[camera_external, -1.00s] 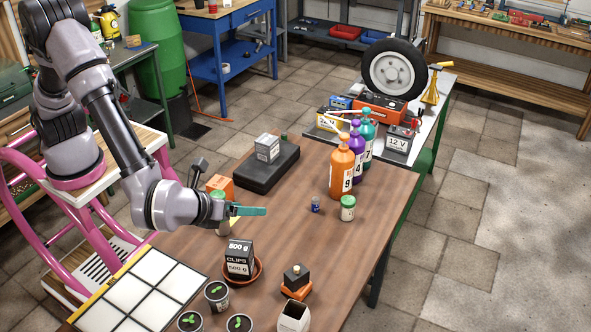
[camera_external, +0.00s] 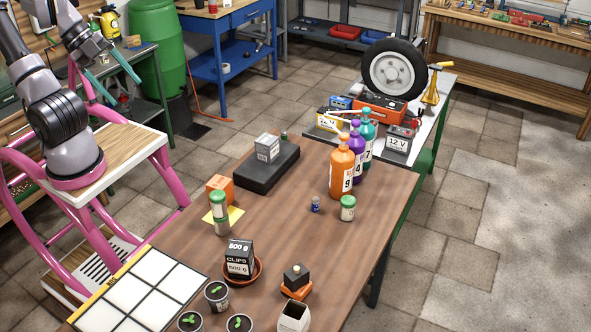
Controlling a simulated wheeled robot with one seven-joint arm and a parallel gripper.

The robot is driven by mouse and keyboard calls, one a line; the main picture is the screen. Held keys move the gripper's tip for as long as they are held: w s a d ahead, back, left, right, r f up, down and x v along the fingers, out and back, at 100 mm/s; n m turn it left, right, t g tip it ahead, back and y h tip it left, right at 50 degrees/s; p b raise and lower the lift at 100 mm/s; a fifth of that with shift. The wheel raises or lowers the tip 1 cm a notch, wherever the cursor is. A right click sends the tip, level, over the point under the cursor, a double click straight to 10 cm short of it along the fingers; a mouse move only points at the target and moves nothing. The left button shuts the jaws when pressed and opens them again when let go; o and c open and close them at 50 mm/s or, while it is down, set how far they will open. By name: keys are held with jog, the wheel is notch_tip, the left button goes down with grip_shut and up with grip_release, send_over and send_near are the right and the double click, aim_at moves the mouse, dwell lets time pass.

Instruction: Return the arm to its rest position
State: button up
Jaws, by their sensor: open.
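My arm (camera_external: 60,120) is folded up over its pink-framed wheeled base at the left, clear of the brown table. My gripper (camera_external: 124,88) is raised at the upper left, with its two teal fingers spread apart and pointing down to the right. Nothing shows between the fingers. The gripper appears in front of the green-topped side bench in the picture. The upper part of the arm is cut off by the picture's left and top edges.
A green barrel (camera_external: 155,50) stands behind.

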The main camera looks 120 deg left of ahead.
jog(key=shift+s+d+n+t, duration=0.25)
jog(key=shift+s+n+t, duration=0.05)
jog(key=shift+s, duration=0.5)
